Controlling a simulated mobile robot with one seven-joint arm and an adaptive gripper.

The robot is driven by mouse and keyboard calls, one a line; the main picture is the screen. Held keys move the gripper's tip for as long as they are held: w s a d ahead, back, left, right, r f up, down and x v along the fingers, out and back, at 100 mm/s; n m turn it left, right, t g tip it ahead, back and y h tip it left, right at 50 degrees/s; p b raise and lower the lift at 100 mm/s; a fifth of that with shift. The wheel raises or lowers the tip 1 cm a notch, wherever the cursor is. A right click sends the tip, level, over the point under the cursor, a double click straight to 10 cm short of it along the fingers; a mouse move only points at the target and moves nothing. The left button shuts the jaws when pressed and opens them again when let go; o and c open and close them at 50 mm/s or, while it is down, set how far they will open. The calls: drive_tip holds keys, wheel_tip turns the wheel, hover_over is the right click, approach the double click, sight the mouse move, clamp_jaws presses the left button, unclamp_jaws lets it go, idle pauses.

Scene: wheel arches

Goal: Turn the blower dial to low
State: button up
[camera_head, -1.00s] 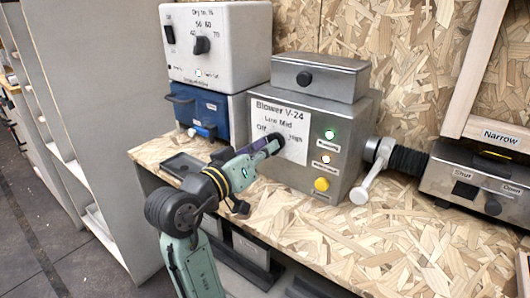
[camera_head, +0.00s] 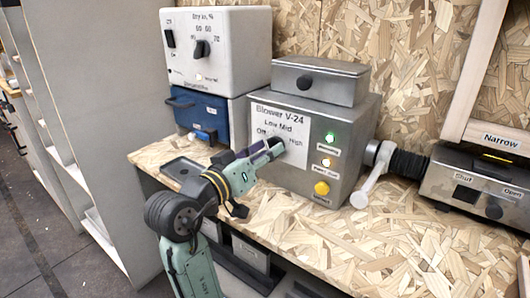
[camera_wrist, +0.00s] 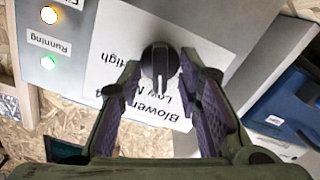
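The blower box (camera_head: 345,140) is a grey metal box on the bench, with a white label plate reading Off, Low, Mid and High. Its black blower dial (camera_wrist: 160,62) is a round knob with a pale pointer line. In the wrist view the label is upside down and the pointer line faces down the picture, towards the Low/Mid side; I cannot tell the exact setting. My gripper (camera_wrist: 158,80) is open, one finger on each side of the dial, with small gaps showing. In the head view my gripper (camera_head: 275,148) is at the label plate and largely hides the dial.
A white dryer box (camera_head: 220,50) stands on a blue box (camera_head: 205,115) at left. A lever handle (camera_head: 372,180) sticks out at right. The bench front is clear.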

drive_tip(key=v, duration=1.2)
